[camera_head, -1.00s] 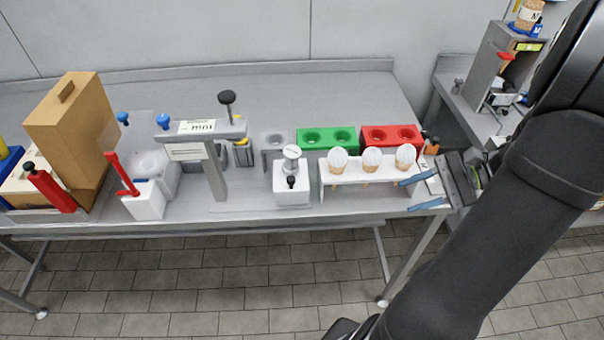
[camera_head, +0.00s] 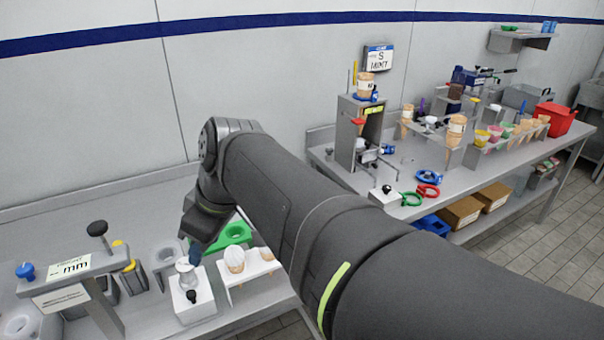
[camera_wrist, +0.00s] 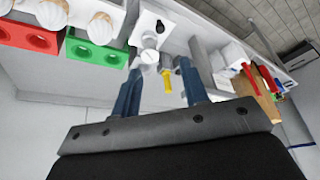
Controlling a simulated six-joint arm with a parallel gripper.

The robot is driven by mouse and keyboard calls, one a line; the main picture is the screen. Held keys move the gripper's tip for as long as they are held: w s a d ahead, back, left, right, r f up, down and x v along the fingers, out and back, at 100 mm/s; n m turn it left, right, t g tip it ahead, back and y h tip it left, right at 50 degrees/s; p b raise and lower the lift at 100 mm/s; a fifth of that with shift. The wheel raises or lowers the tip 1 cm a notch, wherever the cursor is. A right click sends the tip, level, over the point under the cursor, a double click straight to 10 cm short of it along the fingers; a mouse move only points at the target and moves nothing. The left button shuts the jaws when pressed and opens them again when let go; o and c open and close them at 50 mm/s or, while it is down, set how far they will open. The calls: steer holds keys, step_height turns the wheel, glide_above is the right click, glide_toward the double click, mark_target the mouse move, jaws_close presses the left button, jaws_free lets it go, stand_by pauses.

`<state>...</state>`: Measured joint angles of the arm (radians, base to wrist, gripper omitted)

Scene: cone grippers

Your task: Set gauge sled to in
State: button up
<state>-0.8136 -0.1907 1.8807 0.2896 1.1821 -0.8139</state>
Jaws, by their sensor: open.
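A gauge stand marked "mm" (camera_head: 70,268) is at the left of the bench in the head view. To its right is a white block (camera_head: 193,310) with a small black knob (camera_head: 191,297) and a pale round piece (camera_head: 187,267); I cannot tell for certain which part is the gauge sled. My gripper (camera_head: 192,258) is over the back of this block, partly hidden by my wrist. In the wrist view, my gripper (camera_wrist: 160,70) is open with blue fingers apart. The white block (camera_wrist: 146,22) and pale round piece (camera_wrist: 150,58) lie beyond the fingertips, with nothing visibly held.
A green two-hole holder (camera_head: 236,233) and a white rack with cones (camera_head: 240,276) stand close right of the block. A grey cup holder (camera_head: 167,252) is behind it. A yellow-topped item (camera_wrist: 168,80) shows between the fingers. A second bench (camera_head: 400,175) stands at right.

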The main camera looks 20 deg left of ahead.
mark_target(191, 293)
steer(key=x, duration=1.7)
steer(key=shift+s+a+f, duration=0.1)
steer(key=shift+a, duration=0.1)
jaws_close()
